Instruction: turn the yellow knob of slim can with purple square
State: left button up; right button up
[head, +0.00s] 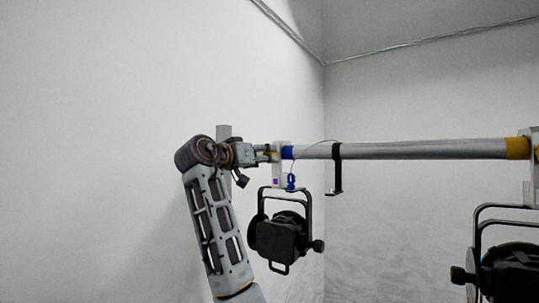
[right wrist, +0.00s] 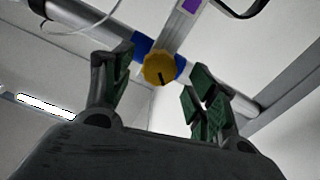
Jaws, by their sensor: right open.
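The clamp carries a small purple square (head: 275,182), also at the top of the right wrist view (right wrist: 191,5). The yellow knob (right wrist: 158,68) has a dark mark on its face and lies between the fingertips in the right wrist view. My right gripper (head: 268,153) is at the left side of the clamp and mostly hides the knob in the head view. Its fingers (right wrist: 160,88) are open, with gaps on both sides of the knob. My left gripper is not seen.
The grey pipe (head: 430,149) runs right from the clamp, with blue tape beside it. A black strap (head: 337,165) and a thin cable hang near. A second black can (head: 508,272) hangs at the right edge by yellow tape. A blue part (head: 291,182) hangs by the clamp.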

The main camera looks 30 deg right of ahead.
jog(key=shift+p+x, duration=0.5)
jog(key=shift+x, duration=1.55)
jog(key=shift+s, duration=0.1)
jog(key=c, duration=1)
jog(key=shift+c, duration=0.2)
jog(key=shift+m, duration=0.4)
jog(key=shift+m+b, duration=0.75)
jog(key=shift+m, duration=0.35)
jog(key=shift+m+b, duration=0.45)
jog(key=shift+m, duration=0.95)
